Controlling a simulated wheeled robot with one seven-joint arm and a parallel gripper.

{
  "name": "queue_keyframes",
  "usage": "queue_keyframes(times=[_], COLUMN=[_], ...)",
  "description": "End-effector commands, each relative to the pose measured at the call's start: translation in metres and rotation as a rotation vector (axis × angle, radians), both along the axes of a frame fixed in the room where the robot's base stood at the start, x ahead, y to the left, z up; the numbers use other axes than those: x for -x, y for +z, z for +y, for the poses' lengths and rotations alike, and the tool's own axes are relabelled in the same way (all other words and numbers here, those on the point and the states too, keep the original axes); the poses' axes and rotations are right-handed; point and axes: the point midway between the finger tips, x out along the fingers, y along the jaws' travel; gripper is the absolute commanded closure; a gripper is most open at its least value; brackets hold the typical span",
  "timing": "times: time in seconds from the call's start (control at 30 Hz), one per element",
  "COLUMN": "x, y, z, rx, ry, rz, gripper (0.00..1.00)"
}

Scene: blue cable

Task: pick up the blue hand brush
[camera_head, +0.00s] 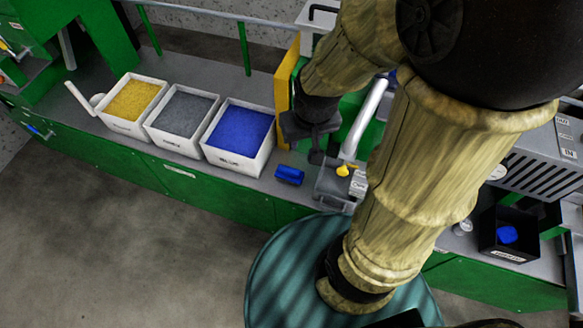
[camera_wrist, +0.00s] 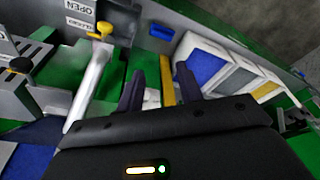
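A small blue block-like object (camera_head: 289,175) lies on the grey bench just right of the blue-filled bin; it may be the hand brush, but bristles and handle cannot be made out. It also shows in the wrist view (camera_wrist: 160,31), beyond my fingertips. A thin blue item (camera_head: 40,131) at the bench's far-left front edge is too small to identify. My gripper (camera_wrist: 160,78) has its two dark fingers apart with nothing between them. In the head view my gripper (camera_head: 312,128) is above the bench, behind the blue object and not touching it.
Three white bins hold yellow (camera_head: 117,125), grey (camera_head: 159,140) and blue (camera_head: 214,152) material. A yellow panel (camera_head: 285,85) stands beside my gripper. A pale pipe (camera_head: 365,117) and yellow knob (camera_head: 343,170) are to the right. A black box (camera_head: 497,246) holds something blue. Floor in front is clear.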

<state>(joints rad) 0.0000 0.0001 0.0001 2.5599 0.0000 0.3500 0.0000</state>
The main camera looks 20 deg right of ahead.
Motion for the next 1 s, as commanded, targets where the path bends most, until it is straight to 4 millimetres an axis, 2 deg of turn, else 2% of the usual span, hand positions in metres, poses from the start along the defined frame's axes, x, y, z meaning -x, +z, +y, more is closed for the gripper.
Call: queue_keyframes(times=[0.13,0.27,0.37,0.47,0.67,0.9,1.0], x=[0.000,-0.002,-0.010,-0.026,-0.069,-0.117,-0.131], y=[0.000,-0.005,-0.022,-0.053,-0.140,-0.253,-0.289], z=[0.000,0.000,0.001,-0.001,0.001,0.000,-0.001], rx=[0.000,-0.004,-0.016,-0.036,-0.074,-0.082,-0.076], ry=[0.000,-0.007,-0.038,-0.102,-0.278,-0.495,-0.566], rz=[0.000,0.004,0.020,0.047,0.122,0.197,0.214], gripper=[0.64,0.38,0.18,0.00,0.00,0.00,0.00])
